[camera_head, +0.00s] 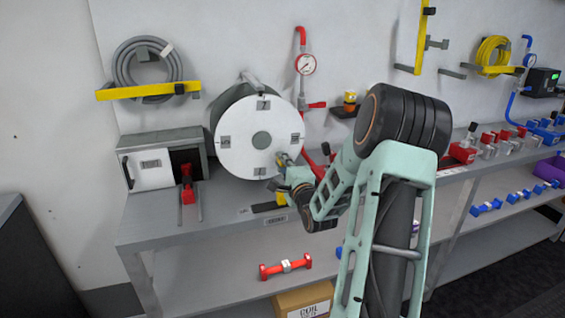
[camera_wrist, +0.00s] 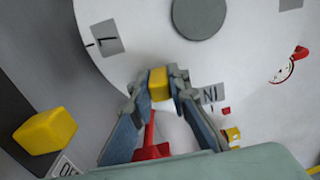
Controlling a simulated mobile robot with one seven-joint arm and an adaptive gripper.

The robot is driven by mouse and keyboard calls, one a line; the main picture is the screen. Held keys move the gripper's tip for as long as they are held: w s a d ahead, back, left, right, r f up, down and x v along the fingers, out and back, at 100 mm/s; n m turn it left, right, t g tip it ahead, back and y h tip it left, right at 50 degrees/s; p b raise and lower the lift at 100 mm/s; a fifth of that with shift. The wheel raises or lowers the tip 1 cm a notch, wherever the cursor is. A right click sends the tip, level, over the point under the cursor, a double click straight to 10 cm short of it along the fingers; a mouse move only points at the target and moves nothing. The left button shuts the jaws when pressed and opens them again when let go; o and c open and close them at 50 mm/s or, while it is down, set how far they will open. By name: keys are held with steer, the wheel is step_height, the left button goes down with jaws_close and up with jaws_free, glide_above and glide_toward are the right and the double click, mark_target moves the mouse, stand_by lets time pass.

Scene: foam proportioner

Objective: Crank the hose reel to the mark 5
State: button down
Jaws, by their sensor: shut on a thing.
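The hose reel (camera_head: 233,148) stands on the workbench, with a round white face, a grey hub and several grey mark plates. The left plate (camera_head: 225,142) seems to read 5; the top plate (camera_head: 263,104) is hard to read. In the wrist view, the white face (camera_wrist: 145,45) fills the upper part. My gripper (camera_wrist: 160,88) is shut on the yellow crank handle (camera_wrist: 158,82) near the face's rim. In the head view, my gripper (camera_head: 284,168) is at the face's lower right, partly hidden by my arm.
A grey cabinet (camera_head: 150,162) with a red lever (camera_head: 187,185) stands left of the reel. A yellow block (camera_wrist: 45,130) lies left of my gripper in the wrist view. Red piping with a gauge (camera_head: 306,64) runs up the wall to the right.

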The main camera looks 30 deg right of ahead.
steer(key=c, duration=1.8)
jaws_free()
steer(key=shift+c, duration=0.2)
steer(key=v, duration=1.2)
